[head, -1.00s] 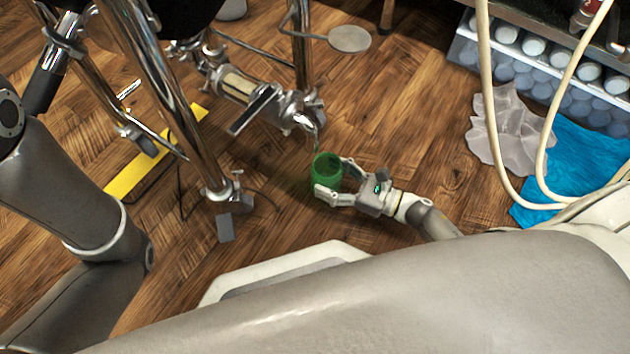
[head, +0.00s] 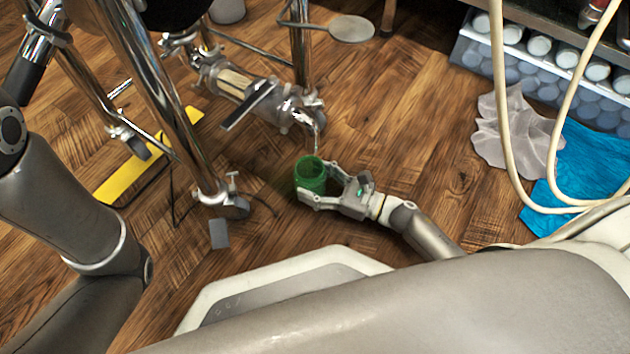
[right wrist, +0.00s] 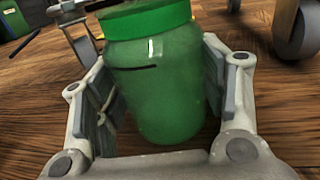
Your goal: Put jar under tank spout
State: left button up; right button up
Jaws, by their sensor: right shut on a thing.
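A green jar (head: 310,175) is held between the fingers of my right gripper (head: 318,187) in the head view, low over the wooden floor. In the right wrist view the jar (right wrist: 158,80) stands roughly upright between both finger pads of the gripper (right wrist: 160,100). The tank spout (head: 317,135) hangs from the metal valve just above and beside the jar, near its far right rim. I cannot tell whether the spout is over the jar's opening, or whether the jar touches the floor. My left gripper is out of view; only its arm shows at the left.
A chrome leg with a caster (head: 235,207) stands left of the jar. A yellow bar (head: 115,183) lies farther left. A blue cloth (head: 585,170), a pale crumpled sheet (head: 515,135) and hoses are at the right.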

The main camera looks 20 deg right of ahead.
jog(key=o, duration=1.1)
jog(key=shift+f, duration=0.1)
jog(key=shift+o, duration=0.2)
jog(key=p+v, duration=0.4)
jog(key=v, duration=0.7)
jog(key=shift+s+d, duration=0.35)
